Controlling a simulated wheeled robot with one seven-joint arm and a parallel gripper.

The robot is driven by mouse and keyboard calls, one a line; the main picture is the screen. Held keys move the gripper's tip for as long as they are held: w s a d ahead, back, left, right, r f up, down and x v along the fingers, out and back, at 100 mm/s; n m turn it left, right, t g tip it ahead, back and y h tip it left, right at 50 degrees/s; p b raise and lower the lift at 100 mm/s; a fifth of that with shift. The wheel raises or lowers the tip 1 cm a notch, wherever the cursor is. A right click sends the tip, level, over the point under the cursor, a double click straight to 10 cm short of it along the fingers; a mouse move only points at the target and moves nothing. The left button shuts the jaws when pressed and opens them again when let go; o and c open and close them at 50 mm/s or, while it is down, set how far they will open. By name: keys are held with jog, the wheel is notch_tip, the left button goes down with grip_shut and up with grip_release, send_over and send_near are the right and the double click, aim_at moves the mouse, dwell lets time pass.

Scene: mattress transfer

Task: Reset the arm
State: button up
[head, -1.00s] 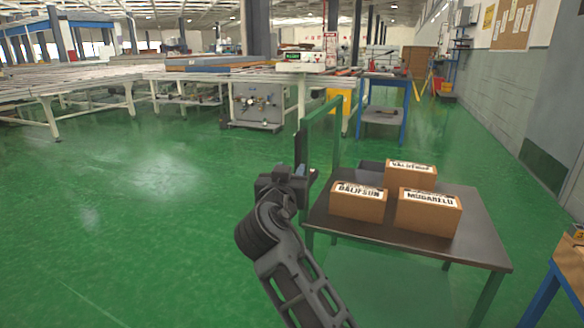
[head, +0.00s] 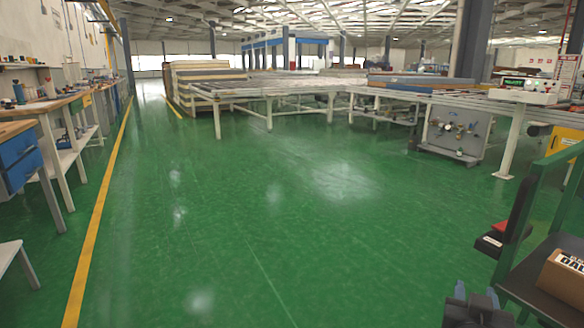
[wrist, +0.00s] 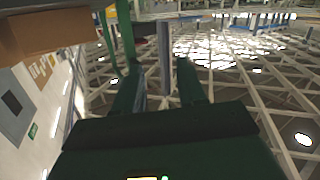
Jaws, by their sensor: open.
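My gripper (wrist: 158,66) shows in the wrist view with two dark fingers apart and nothing visible between them. That view looks upside down, with roof beams and lamps filling much of it. In the head view a dark part of my arm (head: 472,308) shows at the bottom edge, right of centre. The arm is left of the dark table (head: 540,262) with a green frame. A cardboard box (head: 567,276) with a printed label sits on that table, cut off by the right edge. A cardboard box (wrist: 50,35) also shows at the wrist view's upper left.
A black and red item (head: 512,218) is at the table's left corner. Long white-legged conveyor tables (head: 330,92) stand at the back, with stacked mattresses (head: 205,75) behind. Workbenches (head: 75,110) line the left wall beside a yellow line (head: 103,195). The green floor (head: 230,210) between is clear.

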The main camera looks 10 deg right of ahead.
jog(key=s+a+f+n+t+y, duration=0.1)
jog(key=s+a+f+n+y, duration=0.15)
jog(key=s+a+f, duration=0.35)
jog(key=s+a+f+n+y, duration=0.2)
jog(key=s+a+f+y, duration=0.15)
jog(key=s, duration=0.45)
jog(key=s+a+r+n+y, duration=0.1)
jog(key=s+a+y, duration=0.15)
jog(key=s, duration=0.65)
jog(key=s+a+r+n+y, duration=0.1)
jog(key=s+a+r, duration=0.15)
jog(key=s, duration=0.55)
jog(key=s+r+t, duration=0.1)
jog(key=s+r, duration=0.3)
jog(key=s, duration=0.3)
notch_tip(320, 180, up, 20)
jog(key=p, duration=1.9)
jog(key=shift+s+a+r+y+p, duration=0.15)
jog(key=shift+a+y+p, duration=0.2)
jog(key=shift+y+p, duration=0.1)
